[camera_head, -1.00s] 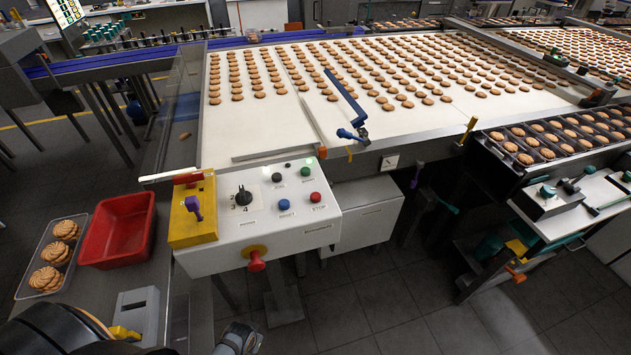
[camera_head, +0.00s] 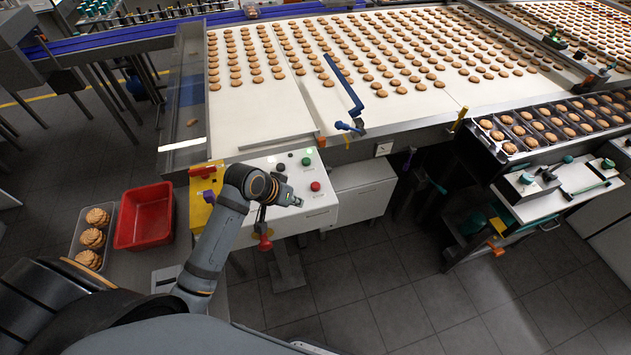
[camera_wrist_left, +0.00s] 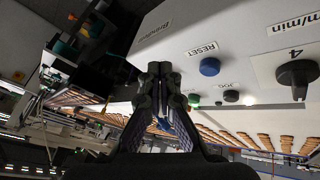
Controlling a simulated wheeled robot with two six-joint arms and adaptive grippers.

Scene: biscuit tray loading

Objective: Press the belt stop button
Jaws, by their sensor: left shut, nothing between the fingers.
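The control panel (camera_head: 312,212) is a white box on the near side of the belt. Its red stop button (camera_head: 315,186) shows at the right, with a green button (camera_head: 306,161) behind it. My left gripper (camera_head: 298,201) is shut and empty over the panel, its tips just left of and nearer than the red button, apparently apart from it. In the left wrist view the shut fingers (camera_wrist_left: 160,70) point at the panel, beside the blue reset button (camera_wrist_left: 210,66). The red button is not visible there. My right gripper is out of view.
A black knob (camera_wrist_left: 297,75) and black jog button (camera_wrist_left: 231,96) are on the panel. A red mushroom button (camera_head: 265,243) sticks out of its front. A red bin (camera_head: 145,216) and a biscuit tray (camera_head: 78,240) stand left. Biscuits cover the belt (camera_head: 250,125).

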